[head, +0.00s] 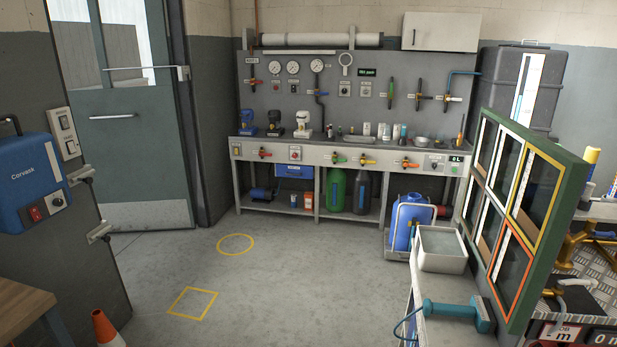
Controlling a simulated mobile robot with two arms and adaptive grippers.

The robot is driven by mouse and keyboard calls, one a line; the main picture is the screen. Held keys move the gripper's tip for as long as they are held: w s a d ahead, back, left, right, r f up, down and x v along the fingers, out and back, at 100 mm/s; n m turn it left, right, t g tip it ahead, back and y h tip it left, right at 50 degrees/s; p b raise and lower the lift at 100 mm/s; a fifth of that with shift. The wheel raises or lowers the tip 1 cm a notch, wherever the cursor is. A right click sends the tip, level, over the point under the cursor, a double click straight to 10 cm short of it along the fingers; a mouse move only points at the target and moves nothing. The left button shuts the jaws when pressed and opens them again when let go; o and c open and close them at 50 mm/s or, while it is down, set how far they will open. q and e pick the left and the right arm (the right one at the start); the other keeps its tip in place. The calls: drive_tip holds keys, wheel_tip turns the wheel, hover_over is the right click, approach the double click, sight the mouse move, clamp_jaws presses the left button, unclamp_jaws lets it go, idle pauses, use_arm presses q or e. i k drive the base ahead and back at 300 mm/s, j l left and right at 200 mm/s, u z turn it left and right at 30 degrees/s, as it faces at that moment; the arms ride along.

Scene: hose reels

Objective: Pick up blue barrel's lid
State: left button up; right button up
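A blue barrel-like container (402,236) stands upright on a low trolley in front of the right part of the long workbench. A pale frame or handle curves around its upper part. Its top is small in the view, and I cannot make out a separate lid there. Neither of my grippers shows in the head view.
The long workbench (345,157) runs along the back wall, with a green bottle (336,190) on its lower shelf. A grey bin (442,250) and a green-framed panel (530,200) stand at right. An orange cone (106,330) is at lower left. The middle floor is clear.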

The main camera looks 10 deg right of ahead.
sight(441, 145)
drive_tip(key=i+z, duration=0.1)
drive_tip(key=i, duration=0.45)
drive_tip(key=i+j+z, duration=0.1)
drive_tip(key=i, duration=0.45)
drive_tip(key=i+j+z, duration=0.15)
drive_tip(key=i, duration=0.35)
drive_tip(key=i+j+z, duration=0.1)
drive_tip(key=i, duration=0.45)
drive_tip(key=i+j+z, duration=0.8)
drive_tip(key=i, duration=0.15)
drive_tip(key=i+j+z, duration=0.35)
drive_tip(key=j, duration=0.2)
